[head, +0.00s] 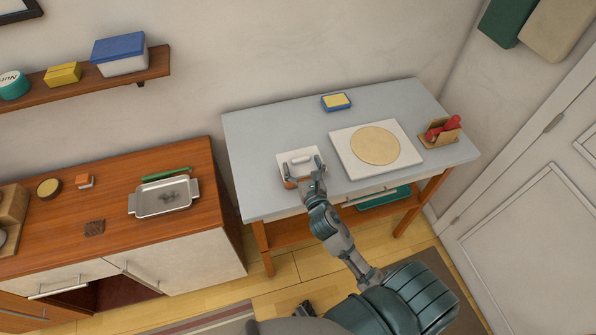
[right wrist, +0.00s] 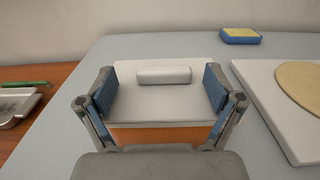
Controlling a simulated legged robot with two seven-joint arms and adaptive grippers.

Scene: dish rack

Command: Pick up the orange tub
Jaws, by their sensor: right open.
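The orange tub (right wrist: 160,135) stands on the grey table, under a white lid (right wrist: 135,103) with a pale bar handle (right wrist: 164,75). In the head view the white lid (head: 286,158) shows near the table's left side, with a bit of orange below it. My right gripper (right wrist: 160,92) is open, with one blue-padded finger at each side of the lid. In the head view my right gripper (head: 305,173) reaches over the tub's near side and hides part of it. Whether the pads touch the tub, I cannot tell. My left gripper is not in view.
On the grey table (head: 260,127) are a white board (head: 344,154) with a round tan disc (head: 375,146), a blue-and-yellow sponge (head: 336,102) and a holder with red items (head: 442,130). A wooden counter with a metal tray (head: 163,198) stands to the left.

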